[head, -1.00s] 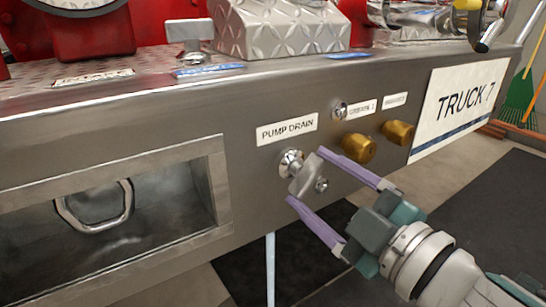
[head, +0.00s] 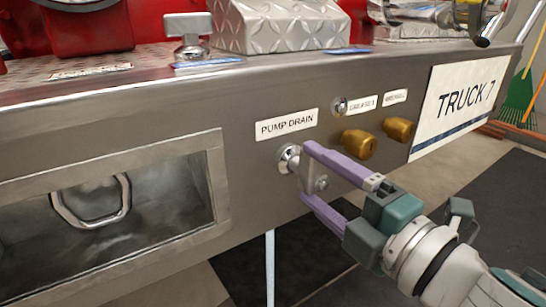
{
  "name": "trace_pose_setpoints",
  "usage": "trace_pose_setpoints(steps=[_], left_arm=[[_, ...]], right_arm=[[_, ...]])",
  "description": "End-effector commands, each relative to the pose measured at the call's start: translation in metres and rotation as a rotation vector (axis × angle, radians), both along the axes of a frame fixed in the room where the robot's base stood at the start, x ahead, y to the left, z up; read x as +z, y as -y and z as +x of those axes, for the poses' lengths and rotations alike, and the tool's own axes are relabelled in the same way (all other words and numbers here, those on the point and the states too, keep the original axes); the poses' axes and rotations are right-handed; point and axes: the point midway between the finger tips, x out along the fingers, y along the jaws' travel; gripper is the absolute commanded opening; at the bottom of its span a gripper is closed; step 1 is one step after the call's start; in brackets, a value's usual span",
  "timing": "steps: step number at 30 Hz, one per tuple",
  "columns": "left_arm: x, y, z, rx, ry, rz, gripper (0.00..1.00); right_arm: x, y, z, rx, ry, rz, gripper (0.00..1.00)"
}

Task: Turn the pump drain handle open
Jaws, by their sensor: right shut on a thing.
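The pump drain handle (head: 289,158) is a small silver metal handle on the front face of the steel bumper, just below the "PUMP DRAIN" label (head: 286,124). My right gripper (head: 305,170) comes in from the lower right. Its purple fingers are shut on the handle, one finger above and one below. The round silver base shows at the left of the fingers. My left gripper is not in view.
Two brass caps (head: 360,143) and the "TRUCK 7" sign (head: 459,103) are to the right on the bumper. A recess with a metal pull loop (head: 92,203) is at the left. Dark mats (head: 470,215) lie on the floor.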

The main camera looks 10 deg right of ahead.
Motion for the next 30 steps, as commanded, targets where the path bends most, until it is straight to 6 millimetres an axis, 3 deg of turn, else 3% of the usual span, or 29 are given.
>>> trace_pose_setpoints(steps=[15, 16, 21, 30], left_arm=[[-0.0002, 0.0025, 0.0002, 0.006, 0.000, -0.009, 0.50], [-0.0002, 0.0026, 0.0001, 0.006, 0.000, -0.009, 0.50], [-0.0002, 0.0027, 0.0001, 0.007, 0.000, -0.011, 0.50], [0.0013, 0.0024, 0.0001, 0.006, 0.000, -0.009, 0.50]], right_arm=[[-0.0001, -0.0001, -0.0001, 0.001, 0.008, -0.022, 0.24], [0.0000, -0.0001, -0.0001, 0.001, 0.008, -0.022, 0.82], [0.0000, 0.0000, 0.0000, 0.000, 0.007, -0.020, 1.00], [0.0003, 0.0014, -0.0039, 0.000, 0.005, -0.017, 1.00]])
